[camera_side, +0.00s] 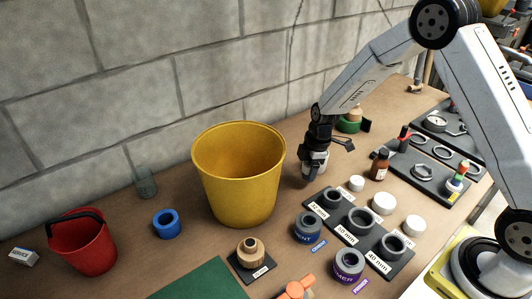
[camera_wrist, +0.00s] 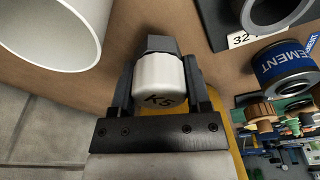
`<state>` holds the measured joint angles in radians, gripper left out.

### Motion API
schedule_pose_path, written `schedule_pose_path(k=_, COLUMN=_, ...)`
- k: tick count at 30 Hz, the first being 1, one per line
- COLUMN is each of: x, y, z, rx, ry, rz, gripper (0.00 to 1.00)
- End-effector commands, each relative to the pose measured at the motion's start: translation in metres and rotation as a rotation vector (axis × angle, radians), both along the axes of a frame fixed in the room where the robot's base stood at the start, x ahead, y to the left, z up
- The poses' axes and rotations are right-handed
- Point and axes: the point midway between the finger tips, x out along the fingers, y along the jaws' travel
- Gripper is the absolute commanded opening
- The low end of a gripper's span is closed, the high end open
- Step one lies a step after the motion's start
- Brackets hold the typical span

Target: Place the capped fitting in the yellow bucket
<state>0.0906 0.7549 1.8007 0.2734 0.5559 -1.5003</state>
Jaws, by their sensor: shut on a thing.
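The capped fitting, a white cap marked "K5" on a dark grey body, is between my fingers in the wrist view (camera_wrist: 160,78). My gripper (camera_wrist: 158,85) is shut on it. In the side view my gripper (camera_side: 314,165) hangs low over the bench, to the right of the yellow bucket (camera_side: 240,190) and outside it. The bucket stands upright, and a yellow surface behind my gripper in the wrist view is probably part of it. The fitting's underside is not clear to see.
A dark tray with sized rings (camera_side: 358,222) lies to the right, with the cement pot (camera_side: 308,228) in front. A blue ring (camera_side: 166,223) and red bucket (camera_side: 82,242) stand left. A block wall is behind. A large white rounded object (camera_wrist: 55,30) fills the wrist view's upper left.

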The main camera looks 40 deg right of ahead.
Motion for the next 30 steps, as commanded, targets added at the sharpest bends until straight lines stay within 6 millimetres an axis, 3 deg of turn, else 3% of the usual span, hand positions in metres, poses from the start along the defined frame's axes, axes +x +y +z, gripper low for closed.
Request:
schedule_pose_path(k=15, x=-0.054, y=0.001, z=0.059, rx=0.000, ry=0.000, rz=0.000, gripper=0.00)
schedule_pose_path(k=30, x=-0.121, y=0.003, z=0.088, rx=0.000, ry=0.000, rz=0.000, gripper=0.00)
